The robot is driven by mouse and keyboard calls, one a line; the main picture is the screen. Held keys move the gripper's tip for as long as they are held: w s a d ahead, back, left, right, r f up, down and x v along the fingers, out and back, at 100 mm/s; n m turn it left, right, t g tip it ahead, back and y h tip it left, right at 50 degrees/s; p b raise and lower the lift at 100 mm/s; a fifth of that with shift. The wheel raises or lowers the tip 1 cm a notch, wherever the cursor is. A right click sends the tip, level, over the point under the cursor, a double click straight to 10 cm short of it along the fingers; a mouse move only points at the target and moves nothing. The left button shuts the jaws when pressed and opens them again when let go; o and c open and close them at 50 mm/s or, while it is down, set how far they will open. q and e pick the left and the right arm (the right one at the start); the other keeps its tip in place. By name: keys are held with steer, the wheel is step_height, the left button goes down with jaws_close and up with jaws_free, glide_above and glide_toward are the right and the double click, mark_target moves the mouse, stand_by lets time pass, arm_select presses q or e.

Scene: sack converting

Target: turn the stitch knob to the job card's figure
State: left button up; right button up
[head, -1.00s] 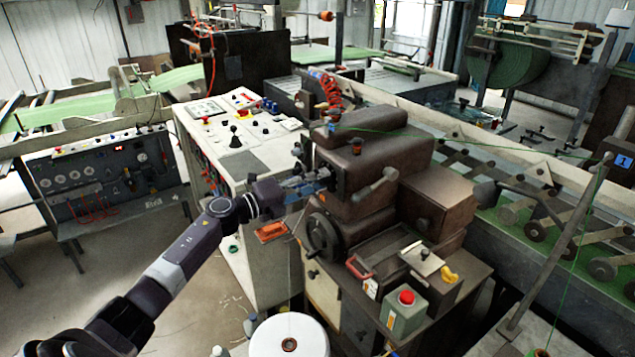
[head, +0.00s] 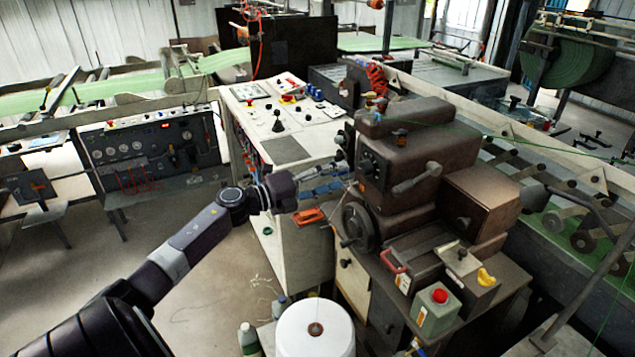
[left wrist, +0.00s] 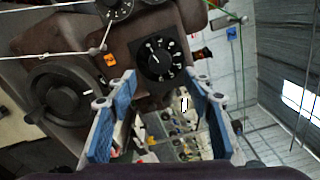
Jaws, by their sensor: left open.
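The brown sewing head (head: 420,150) stands on a bench. In the left wrist view a black round dial knob (left wrist: 160,58) with white marks and a white pointer line sits on its face. A second dial (left wrist: 122,8) is cut off at the top edge. I cannot read the figures surely. My left gripper (head: 345,179) is open and empty, left of the head's face. In the wrist view its blue-padded fingers (left wrist: 163,88) stand wide on both sides below the knob, apart from it. I cannot make out a job card. My right gripper is not in view.
A handwheel (head: 358,227) sticks out below the gripper, close to it. A white control console (head: 290,150) stands behind. An orange item (head: 309,216) lies beside the machine. A large white thread cone (head: 315,330) stands in front. A thin thread crosses the wrist view.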

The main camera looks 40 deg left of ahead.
arm_select(q)
steer(key=v, duration=0.5)
stand_by(0.6)
